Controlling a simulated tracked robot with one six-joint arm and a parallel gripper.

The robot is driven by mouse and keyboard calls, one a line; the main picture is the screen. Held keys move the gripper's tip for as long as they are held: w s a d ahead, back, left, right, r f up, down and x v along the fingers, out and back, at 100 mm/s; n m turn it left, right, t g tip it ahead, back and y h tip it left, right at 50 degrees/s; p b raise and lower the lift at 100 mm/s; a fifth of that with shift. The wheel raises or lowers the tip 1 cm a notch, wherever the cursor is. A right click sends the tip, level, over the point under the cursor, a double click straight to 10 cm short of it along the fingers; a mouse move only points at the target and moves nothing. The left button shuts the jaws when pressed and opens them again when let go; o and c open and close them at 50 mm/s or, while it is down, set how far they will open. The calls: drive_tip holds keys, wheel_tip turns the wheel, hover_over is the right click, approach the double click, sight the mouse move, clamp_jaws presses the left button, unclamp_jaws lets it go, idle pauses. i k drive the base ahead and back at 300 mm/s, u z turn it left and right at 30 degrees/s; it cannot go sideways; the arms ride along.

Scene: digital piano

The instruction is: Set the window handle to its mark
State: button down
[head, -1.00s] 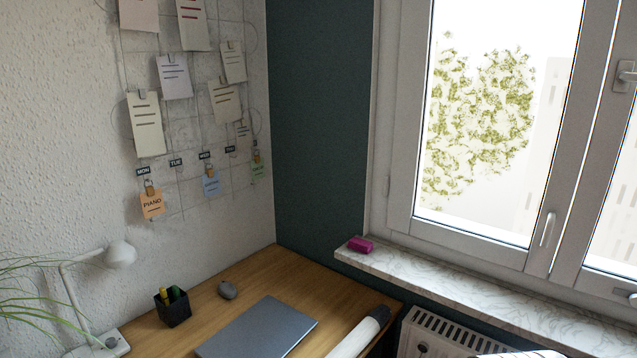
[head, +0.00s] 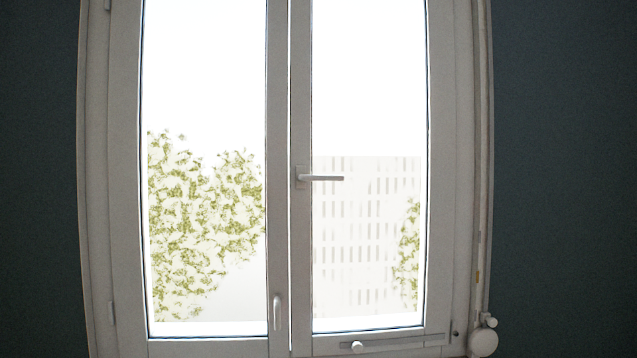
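The window handle (head: 322,178) is on the left stile of the right sash in the head view. Its lever lies horizontal and points right from its base plate. I cannot make out a mark beside it. A smaller pale handle (head: 277,312) hangs vertically low on the left sash's inner stile. My gripper is not in view.
A round knob (head: 357,347) sits on a bar along the bottom of the right sash. A roller or winder (head: 483,341) is at the frame's lower right corner. Dark walls (head: 565,180) flank the window. The sill is below the view.

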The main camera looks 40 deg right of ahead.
sight(301, 178)
drive_tip(key=z, duration=1.05)
drive_tip(key=k, duration=0.55)
drive_tip(key=z, duration=0.15)
drive_tip(key=i, duration=0.75)
drive_tip(key=u, duration=0.1)
